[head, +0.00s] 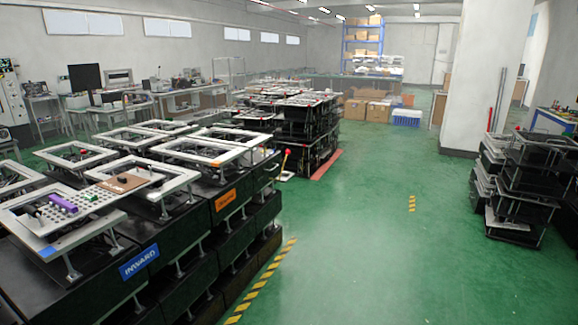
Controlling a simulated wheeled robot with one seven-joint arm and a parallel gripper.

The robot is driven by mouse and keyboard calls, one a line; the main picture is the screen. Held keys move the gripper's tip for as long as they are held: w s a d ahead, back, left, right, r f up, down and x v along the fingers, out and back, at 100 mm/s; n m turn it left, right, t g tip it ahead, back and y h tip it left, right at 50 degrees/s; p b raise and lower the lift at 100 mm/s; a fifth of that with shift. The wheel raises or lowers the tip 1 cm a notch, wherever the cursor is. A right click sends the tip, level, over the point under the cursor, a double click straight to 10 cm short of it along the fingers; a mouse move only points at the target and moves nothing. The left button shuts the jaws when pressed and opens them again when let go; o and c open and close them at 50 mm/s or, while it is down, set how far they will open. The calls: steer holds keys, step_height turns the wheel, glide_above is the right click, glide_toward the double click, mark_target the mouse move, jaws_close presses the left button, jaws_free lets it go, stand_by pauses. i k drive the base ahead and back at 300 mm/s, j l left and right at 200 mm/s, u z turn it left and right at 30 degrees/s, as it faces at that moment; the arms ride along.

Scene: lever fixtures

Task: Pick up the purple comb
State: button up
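A small, elongated purple object (63,203), the only purple thing in view, lies on a pale panel with dark round holes (75,221) at the front left. It matches the comb in colour, but teeth cannot be made out at this size. The panel rests on top of the nearest black machine units. My gripper does not show in the head view.
A brown board (122,183) lies right of the purple object, with small dark pieces nearby. Black units with white frames (198,147) fill the left. A red-knobbed lever (286,153) stands behind them. Green floor (350,230) is clear in the middle; stacked racks (515,185) stand right.

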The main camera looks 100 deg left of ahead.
mark_target(66, 207)
steer(key=u, duration=3.95)
steer(key=j+z, duration=0.25)
steer(key=z, duration=0.25)
steer(key=j+z, duration=0.25)
steer(key=z, duration=0.25)
steer(key=k+j+z, duration=0.15)
steer(key=z, duration=0.3)
steer(key=k+j+z, duration=0.15)
steer(key=z, duration=0.35)
steer(key=k+j+z, duration=0.15)
steer(key=z, duration=0.35)
steer(key=k+j+z, duration=0.1)
steer(key=z, duration=0.4)
steer(key=k+z, duration=0.3)
steer(key=z, duration=0.2)
steer(key=k+l+z, duration=0.1)
steer(key=z, duration=0.4)
steer(key=k, duration=0.25)
